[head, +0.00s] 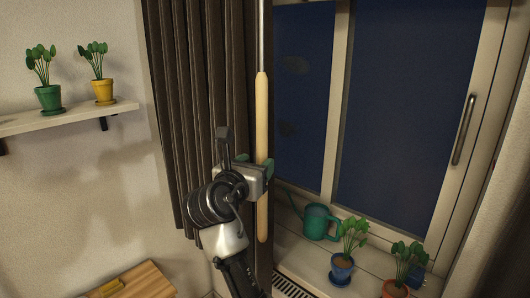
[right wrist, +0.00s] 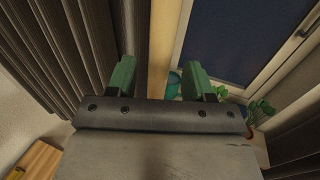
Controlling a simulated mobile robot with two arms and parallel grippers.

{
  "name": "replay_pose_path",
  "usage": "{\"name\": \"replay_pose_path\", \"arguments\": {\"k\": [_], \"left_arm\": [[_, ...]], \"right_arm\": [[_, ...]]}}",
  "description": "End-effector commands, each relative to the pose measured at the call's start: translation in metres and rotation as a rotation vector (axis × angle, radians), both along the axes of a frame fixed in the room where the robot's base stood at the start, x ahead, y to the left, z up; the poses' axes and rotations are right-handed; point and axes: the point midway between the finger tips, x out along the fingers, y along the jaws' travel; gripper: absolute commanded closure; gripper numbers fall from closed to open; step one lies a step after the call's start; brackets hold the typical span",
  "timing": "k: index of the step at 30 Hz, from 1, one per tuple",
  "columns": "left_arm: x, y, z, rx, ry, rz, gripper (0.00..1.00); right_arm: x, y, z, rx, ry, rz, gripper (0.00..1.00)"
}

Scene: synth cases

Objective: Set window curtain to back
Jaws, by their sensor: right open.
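A dark grey-brown curtain (head: 195,95) hangs in folds along the left side of the window (head: 395,120). It also shows in the right wrist view (right wrist: 70,45). A wand with a pale wooden handle (head: 262,110) on a thin metal rod hangs upright at this curtain's window-side edge. My right gripper (head: 257,164) is open at the lower half of the handle. In the right wrist view its green fingers (right wrist: 161,80) stand apart on either side of the handle (right wrist: 162,45); contact with it cannot be told. My left gripper is not in view.
A green watering can (head: 318,222) and potted plants in blue (head: 342,268) and orange pots stand on the sill below the window. A wall shelf (head: 75,116) with two plants is at left. A wooden surface (head: 135,282) is at lower left. Dark fabric (head: 508,262) shows at lower right.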

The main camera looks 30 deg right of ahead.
Motion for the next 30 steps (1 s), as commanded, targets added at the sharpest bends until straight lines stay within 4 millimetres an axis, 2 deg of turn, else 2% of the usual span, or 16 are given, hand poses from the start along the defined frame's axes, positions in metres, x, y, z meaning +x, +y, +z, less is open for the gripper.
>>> {"name": "replay_pose_path", "arguments": {"k": [3,9,20,23,30], "left_arm": [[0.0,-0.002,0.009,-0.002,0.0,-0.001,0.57],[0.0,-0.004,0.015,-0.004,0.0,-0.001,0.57],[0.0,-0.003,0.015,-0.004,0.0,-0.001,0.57],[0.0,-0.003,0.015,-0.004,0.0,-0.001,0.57],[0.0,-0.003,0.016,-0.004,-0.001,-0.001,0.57]], "right_arm": [[0.014,-0.018,0.003,-0.001,0.003,-0.002,0.48],[0.028,-0.037,0.001,-0.001,0.001,0.001,0.48],[0.032,-0.041,0.0,0.0,0.0,0.001,0.48],[0.032,-0.041,0.0,0.0,0.0,0.001,0.6],[0.032,-0.041,0.0,0.0,0.0,0.001,0.97]]}}
